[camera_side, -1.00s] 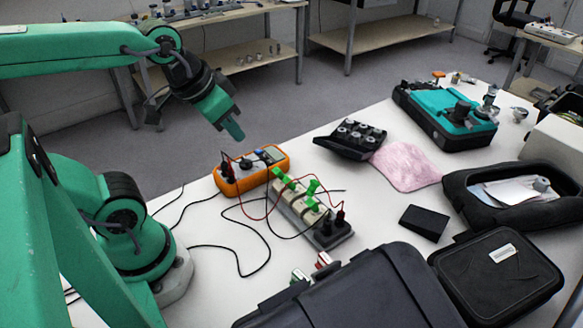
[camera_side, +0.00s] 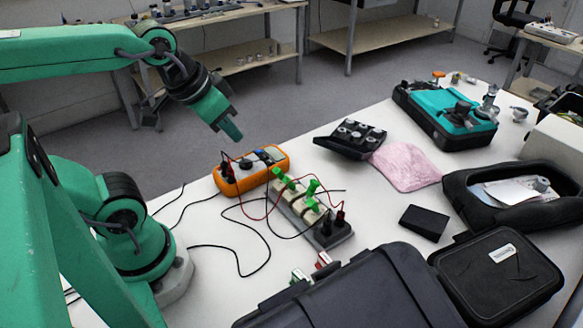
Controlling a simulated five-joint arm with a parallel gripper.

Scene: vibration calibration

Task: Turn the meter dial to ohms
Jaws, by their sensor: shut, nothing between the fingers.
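The orange meter (camera_side: 268,171) lies on the white table, left of the middle of the picture. Its dark round dial (camera_side: 246,163) shows on its face; its setting is too small to read. Red and black leads plug into the meter's left end. My green gripper (camera_side: 233,135) hangs above and a little left of the meter, pointing down and to the right. It is shut, empty and apart from the meter and dial.
A terminal block with green clips (camera_side: 300,205) stands just in front of the meter, with loose leads (camera_side: 240,272) around it. A black tray of weights (camera_side: 350,139), a pink cloth (camera_side: 405,167) and a dark case (camera_side: 365,295) stand to the right and front.

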